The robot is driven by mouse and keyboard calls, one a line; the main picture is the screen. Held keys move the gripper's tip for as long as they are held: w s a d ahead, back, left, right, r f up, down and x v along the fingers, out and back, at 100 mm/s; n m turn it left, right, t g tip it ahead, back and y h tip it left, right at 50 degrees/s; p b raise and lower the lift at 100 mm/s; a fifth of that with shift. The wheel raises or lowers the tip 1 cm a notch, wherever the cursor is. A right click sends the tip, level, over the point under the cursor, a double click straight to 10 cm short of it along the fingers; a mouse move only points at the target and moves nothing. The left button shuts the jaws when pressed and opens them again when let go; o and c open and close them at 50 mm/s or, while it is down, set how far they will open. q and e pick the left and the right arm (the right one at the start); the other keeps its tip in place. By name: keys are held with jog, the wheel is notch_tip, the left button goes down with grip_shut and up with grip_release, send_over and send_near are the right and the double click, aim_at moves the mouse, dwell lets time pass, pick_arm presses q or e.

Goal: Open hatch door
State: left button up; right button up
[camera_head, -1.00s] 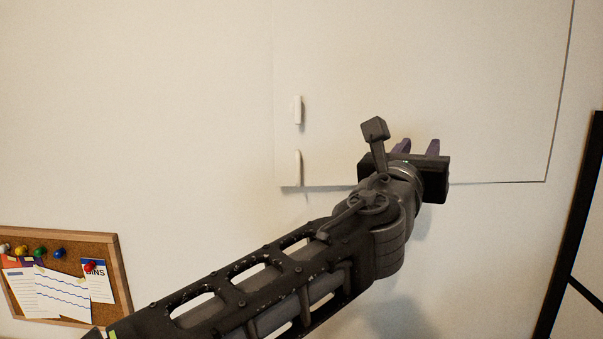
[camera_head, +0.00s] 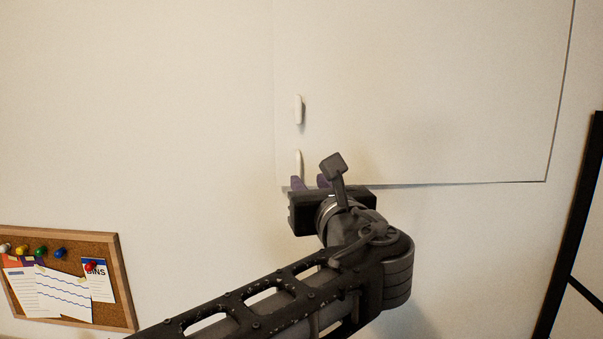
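The hatch door (camera_head: 430,90) is a flat cream panel in the wall, and it looks closed, with a thin dark gap along its right and lower edges. Two small white upright handles stand near its left edge, the upper handle (camera_head: 298,110) and the lower handle (camera_head: 298,163). My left gripper (camera_head: 311,182) is just below the lower handle, its two purple fingertips pointing up and spread apart with nothing seen between them. Whether a fingertip touches the lower handle cannot be told. My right gripper is not in view.
A cork board (camera_head: 70,277) with pinned papers and coloured pins hangs on the wall at the lower left. A dark-framed panel (camera_head: 575,240) stands at the right edge.

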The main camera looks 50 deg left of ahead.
aim_at(299, 171)
pick_arm(q)
jog(key=p+x, duration=0.1)
jog(key=x, duration=0.5)
jog(key=shift+w+a, duration=0.1)
jog(key=shift+a, duration=0.2)
grip_shut()
dwell(1.1)
